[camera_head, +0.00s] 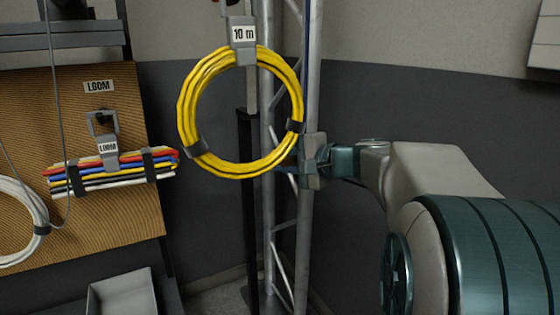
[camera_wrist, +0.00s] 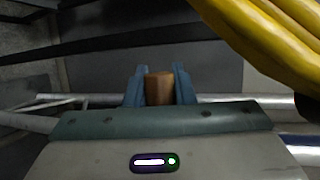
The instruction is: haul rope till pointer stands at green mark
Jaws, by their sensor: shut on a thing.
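My gripper (camera_head: 290,166) reaches in from the right, by the truss and at the lower right of a hanging yellow cable coil (camera_head: 186,112). In the wrist view its two blue fingers (camera_wrist: 159,80) are shut on a short brown piece (camera_wrist: 159,89), which looks like a wooden grip. The head view does not show this piece clearly. I cannot tell how it joins the rope. No pointer and no green mark can be made out in either view.
A metal truss (camera_head: 312,70) stands behind the coil, which hangs from a grey holder labelled 10 m (camera_head: 243,55). At left, a brown board (camera_head: 120,215) bears a LOOM cable bundle (camera_head: 112,172) and a white coil (camera_head: 40,212). The coil (camera_wrist: 262,35) is close in the wrist view.

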